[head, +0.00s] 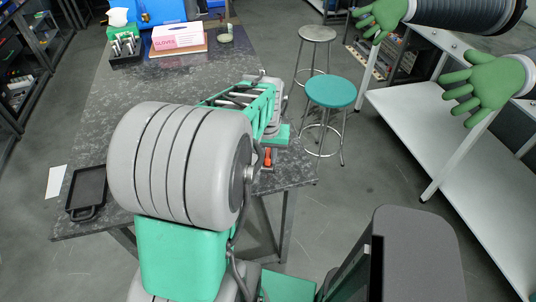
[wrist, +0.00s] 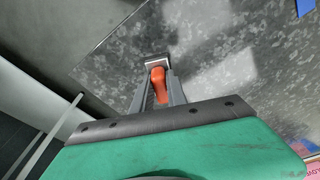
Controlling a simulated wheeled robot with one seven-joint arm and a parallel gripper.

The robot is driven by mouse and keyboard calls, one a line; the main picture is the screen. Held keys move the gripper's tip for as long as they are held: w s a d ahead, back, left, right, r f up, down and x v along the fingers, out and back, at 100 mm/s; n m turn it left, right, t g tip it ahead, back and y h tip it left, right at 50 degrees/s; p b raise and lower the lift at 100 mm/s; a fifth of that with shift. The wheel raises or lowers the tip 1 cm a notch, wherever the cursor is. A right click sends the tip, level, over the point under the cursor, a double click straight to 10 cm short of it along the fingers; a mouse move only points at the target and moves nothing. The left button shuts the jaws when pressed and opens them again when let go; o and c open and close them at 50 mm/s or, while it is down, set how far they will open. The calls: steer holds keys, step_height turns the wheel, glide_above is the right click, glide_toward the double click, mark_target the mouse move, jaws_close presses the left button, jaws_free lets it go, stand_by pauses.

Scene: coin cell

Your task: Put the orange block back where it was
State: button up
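The orange block (wrist: 158,85) shows in the wrist view between the two grey fingers of my gripper (wrist: 158,78). The fingers lie close on both sides of it, and my gripper looks shut on it. In the head view the orange block (head: 267,157) is a small orange piece below the green end of my arm, over the right side of the dark speckled table (head: 110,130). The fingers are hard to make out there. The speckled tabletop (wrist: 220,50) lies beyond the fingers in the wrist view. Any gap between block and tabletop is unclear.
A black tray (head: 88,190) lies at the table's front left. A pink and white box (head: 178,37) and a black holder (head: 126,48) stand at the back. A teal stool (head: 330,92) is right of the table. My large arm hides the table's front middle.

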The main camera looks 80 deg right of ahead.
mark_target(267, 167)
steer(key=o, duration=0.5)
steer(key=shift+c, duration=0.2)
step_height(267, 167, up, 12)
steer(key=a, duration=0.2)
steer(key=w+a+f+n+t, duration=0.1)
steer(key=w+a+n, duration=0.3)
steer(key=w+a, duration=0.55)
steer(key=w+a+f+n+t, duration=0.1)
steer(key=w+a+n, duration=0.4)
steer(key=w, duration=0.7)
steer(key=w+a+f+n, duration=0.1)
steer(key=a+n, duration=0.1)
steer(key=a, duration=0.6)
steer(key=w+a+f+n+t+y, duration=0.1)
steer(key=a+n, duration=0.2)
steer(key=a, duration=0.5)
steer(key=w+a+f+n, duration=0.1)
steer(key=w+a+n, duration=0.1)
steer(key=a, duration=0.6)
steer(key=shift+n+y+b, duration=0.3)
steer(key=shift+y, duration=0.1)
steer(key=shift+a, duration=0.1)
